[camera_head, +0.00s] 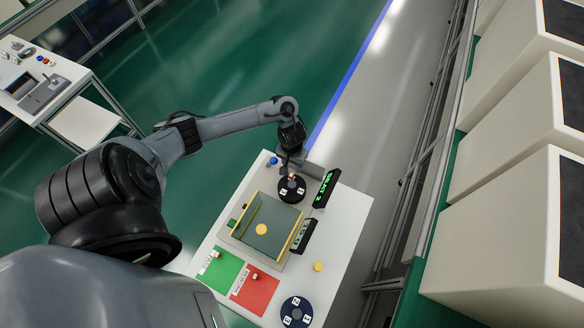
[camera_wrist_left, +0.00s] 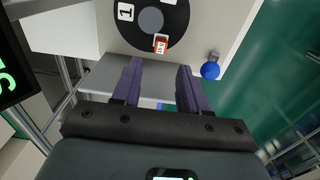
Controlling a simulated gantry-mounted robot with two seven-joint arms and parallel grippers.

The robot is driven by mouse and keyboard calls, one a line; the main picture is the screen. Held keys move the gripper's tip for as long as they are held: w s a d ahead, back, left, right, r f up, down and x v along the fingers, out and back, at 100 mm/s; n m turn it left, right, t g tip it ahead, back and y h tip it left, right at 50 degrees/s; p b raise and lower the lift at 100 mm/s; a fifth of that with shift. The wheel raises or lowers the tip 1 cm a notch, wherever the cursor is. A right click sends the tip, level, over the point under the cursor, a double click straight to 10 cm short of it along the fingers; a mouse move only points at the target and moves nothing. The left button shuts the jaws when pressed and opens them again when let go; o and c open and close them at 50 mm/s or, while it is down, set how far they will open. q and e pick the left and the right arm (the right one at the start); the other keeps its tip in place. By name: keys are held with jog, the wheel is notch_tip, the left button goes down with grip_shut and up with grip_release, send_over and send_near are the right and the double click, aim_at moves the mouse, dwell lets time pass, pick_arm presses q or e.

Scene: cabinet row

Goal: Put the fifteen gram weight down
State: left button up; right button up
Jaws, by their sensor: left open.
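The weight (camera_wrist_left: 161,44) is a small red block with a white label that seems to read 15, seen in the left wrist view. It sits at the near edge of a black round disc (camera_wrist_left: 128,30) with white number tags. In the head view the disc (camera_head: 299,194) lies at the far end of the white table. My left gripper (camera_wrist_left: 159,63) is open, its two purple-grey fingers apart with nothing between them, and the weight shows just past the fingertips. In the head view the left gripper (camera_head: 291,172) is low over the disc, partly hiding the weight. My right gripper is not in view.
A blue ball (camera_head: 273,160) stands beside the disc. A display with green text (camera_head: 325,189) stands at the right. A yellow-edged tray (camera_head: 250,229), a green mat (camera_head: 222,268), a red mat (camera_head: 262,290) and another dark disc (camera_head: 296,312) are nearer.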

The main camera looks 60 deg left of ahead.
aim_at(292, 174)
pick_arm(q)
notch_tip(292, 174, up, 6)
jog(key=shift+f+p, duration=0.25)
jog(key=shift+p, duration=0.8)
